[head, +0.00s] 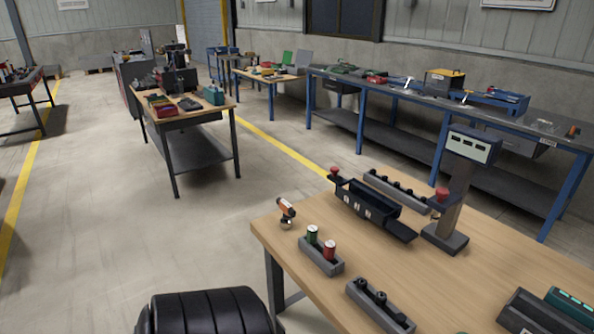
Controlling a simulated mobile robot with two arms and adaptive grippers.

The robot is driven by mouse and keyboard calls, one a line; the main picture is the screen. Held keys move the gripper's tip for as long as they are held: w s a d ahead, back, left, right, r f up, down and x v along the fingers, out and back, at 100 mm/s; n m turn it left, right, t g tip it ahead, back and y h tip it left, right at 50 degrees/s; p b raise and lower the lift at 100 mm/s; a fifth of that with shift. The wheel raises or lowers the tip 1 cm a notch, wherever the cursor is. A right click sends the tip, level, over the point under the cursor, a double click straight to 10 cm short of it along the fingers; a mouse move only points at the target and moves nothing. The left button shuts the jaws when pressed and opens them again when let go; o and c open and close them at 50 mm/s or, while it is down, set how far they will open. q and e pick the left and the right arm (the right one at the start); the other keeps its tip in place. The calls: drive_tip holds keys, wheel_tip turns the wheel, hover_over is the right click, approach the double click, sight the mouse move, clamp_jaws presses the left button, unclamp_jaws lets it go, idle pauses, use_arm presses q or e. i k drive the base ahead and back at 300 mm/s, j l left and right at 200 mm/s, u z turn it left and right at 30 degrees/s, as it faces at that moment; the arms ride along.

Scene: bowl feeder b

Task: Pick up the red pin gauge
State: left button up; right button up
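The red pin gauge (330,250) stands upright in a grey holder block (322,263) near the left edge of the wooden table. A green pin gauge (312,235) stands beside it in the same block. Both have pale tops. Their lower ends are hidden in the block. Neither of my grippers shows in the head view, and nothing is touching the red pin gauge.
On the wooden table (460,290) are an orange-and-black item (287,210), a black bin unit with red knobs (365,203), a display post (458,195), and a grey block with black pegs (380,305). Open floor (90,240) lies to the left.

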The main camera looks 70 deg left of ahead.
sight(329, 246)
drive_tip(key=u, duration=1.85)
drive_tip(key=i+j+z, duration=0.1)
drive_tip(key=j+z, duration=0.2)
drive_tip(key=j, duration=0.35)
drive_tip(key=i+j+z, duration=0.1)
drive_tip(key=j+z, duration=0.15)
drive_tip(key=j, duration=0.45)
